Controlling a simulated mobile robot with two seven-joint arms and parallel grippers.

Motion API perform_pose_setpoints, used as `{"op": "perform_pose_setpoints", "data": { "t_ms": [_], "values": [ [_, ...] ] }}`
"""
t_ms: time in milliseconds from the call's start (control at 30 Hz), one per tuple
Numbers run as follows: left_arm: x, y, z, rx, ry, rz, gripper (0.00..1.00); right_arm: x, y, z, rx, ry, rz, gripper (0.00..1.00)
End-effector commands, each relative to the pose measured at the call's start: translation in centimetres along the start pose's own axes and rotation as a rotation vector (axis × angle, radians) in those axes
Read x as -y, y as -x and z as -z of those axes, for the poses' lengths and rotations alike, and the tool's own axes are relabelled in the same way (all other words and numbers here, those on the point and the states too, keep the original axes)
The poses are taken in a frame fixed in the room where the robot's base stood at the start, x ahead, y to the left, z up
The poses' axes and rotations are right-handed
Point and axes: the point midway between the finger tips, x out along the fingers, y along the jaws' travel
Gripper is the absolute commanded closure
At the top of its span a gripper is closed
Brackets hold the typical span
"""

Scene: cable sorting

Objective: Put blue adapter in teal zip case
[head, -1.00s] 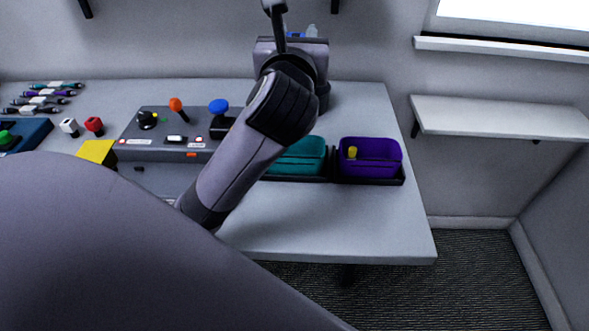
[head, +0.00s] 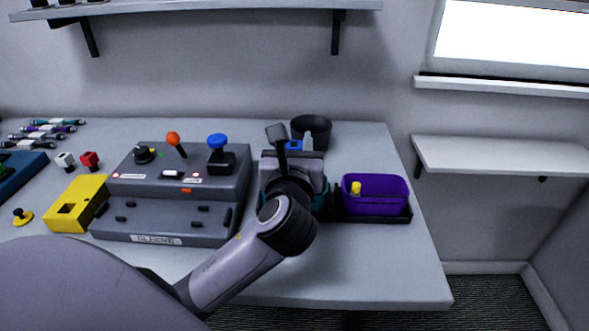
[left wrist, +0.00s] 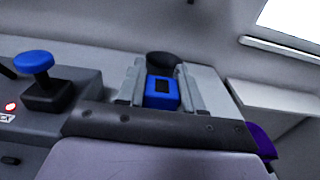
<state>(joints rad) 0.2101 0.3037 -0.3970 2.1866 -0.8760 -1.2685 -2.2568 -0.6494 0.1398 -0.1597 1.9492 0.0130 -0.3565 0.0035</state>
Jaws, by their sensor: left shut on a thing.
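My left gripper (head: 298,145) is shut on the blue adapter (head: 294,146), which shows between its two fingers in the left wrist view (left wrist: 162,91). In the head view, the gripper and wrist stand in front of the teal zip case (head: 321,198) and hide most of it. Only slivers of the case's teal side show around my wrist. The adapter appears above the case; the exact height gap cannot be told. The teal case is not visible in the left wrist view. My right gripper is not in view.
A purple case (head: 375,196) with a yellow item (head: 356,188) stands right of the teal one on a black tray (head: 376,219). A dark round cup (head: 311,131) is behind. A grey control console (head: 175,200) with a blue-topped knob (head: 217,141) stands left.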

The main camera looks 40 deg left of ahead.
Motion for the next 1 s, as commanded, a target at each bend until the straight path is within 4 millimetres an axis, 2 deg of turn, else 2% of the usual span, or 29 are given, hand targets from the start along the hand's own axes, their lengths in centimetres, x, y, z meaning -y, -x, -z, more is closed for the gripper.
{"op": "perform_pose_setpoints", "data": {
  "t_ms": [133, 333, 667, 1000],
  "values": [
    [0.0, 0.0, 1.3, -0.002, -0.003, 0.0, 0.94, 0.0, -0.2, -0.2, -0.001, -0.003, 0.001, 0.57],
    [0.0, 0.0, 4.3, -0.002, -0.004, 0.0, 0.94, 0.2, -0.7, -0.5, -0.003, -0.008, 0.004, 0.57],
    [0.0, 0.0, 4.5, 0.0, -0.001, 0.0, 0.94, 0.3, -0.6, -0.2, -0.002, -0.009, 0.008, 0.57],
    [0.0, 0.0, 5.6, -0.002, -0.003, -0.001, 0.94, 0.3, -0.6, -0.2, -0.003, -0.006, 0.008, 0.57]
  ]
}}
